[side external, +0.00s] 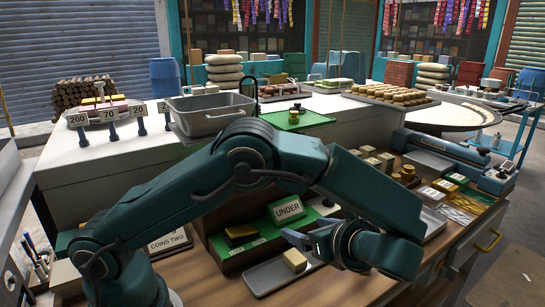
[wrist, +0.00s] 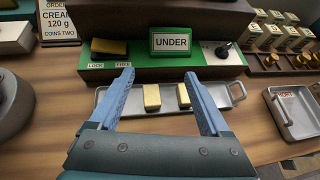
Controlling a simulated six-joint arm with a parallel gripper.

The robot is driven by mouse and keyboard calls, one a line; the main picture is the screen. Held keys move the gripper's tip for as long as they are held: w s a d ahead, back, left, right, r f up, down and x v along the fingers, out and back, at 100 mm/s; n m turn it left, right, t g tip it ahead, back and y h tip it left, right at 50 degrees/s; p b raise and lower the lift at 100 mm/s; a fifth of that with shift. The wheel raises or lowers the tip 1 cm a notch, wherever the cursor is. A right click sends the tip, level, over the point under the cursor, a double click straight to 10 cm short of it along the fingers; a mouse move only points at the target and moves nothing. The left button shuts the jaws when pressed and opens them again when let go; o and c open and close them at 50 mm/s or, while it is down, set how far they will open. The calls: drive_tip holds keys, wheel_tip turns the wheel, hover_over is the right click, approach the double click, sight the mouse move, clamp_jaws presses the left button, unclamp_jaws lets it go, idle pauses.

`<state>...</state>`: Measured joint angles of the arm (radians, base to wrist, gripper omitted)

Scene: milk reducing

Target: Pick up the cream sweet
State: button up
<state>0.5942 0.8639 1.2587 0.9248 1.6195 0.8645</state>
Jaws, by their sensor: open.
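Two small pale-yellow blocks, the cream sweets, lie on a grey metal tray (wrist: 122,101) in the wrist view: a left block (wrist: 152,98) and a right block (wrist: 184,95). In that view my gripper (wrist: 159,74) is open and empty. Its two blue fingers frame both blocks, the right finger passing close to the right block. I cannot tell how high the fingers are above the tray. In the side external view one cream block (side external: 295,260) shows on the tray (side external: 262,281), beside my gripper (side external: 291,239); the other block is hidden there.
Behind the tray stands a green-topped stand with an UNDER sign (wrist: 171,43), a golden block (wrist: 109,47) and a black knob (wrist: 223,50). A second metal tray (wrist: 291,112) is at the right. An order card (wrist: 62,20) stands at upper left. Wooden counter is bare in front.

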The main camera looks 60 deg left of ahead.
approach(294, 255)
drive_tip(key=a, duration=0.1)
drive_tip(key=a+f, duration=0.1)
drive_tip(key=shift+w+a+f+m, duration=0.25)
drive_tip(key=shift+a+m, duration=0.05)
drive_tip(key=shift+a, duration=0.1)
drive_tip(key=shift+a+f, duration=0.1)
drive_tip(key=shift+f, duration=0.1)
drive_tip(key=shift+x, duration=2.4)
clamp_jaws()
drive_tip(key=shift+r, duration=0.1)
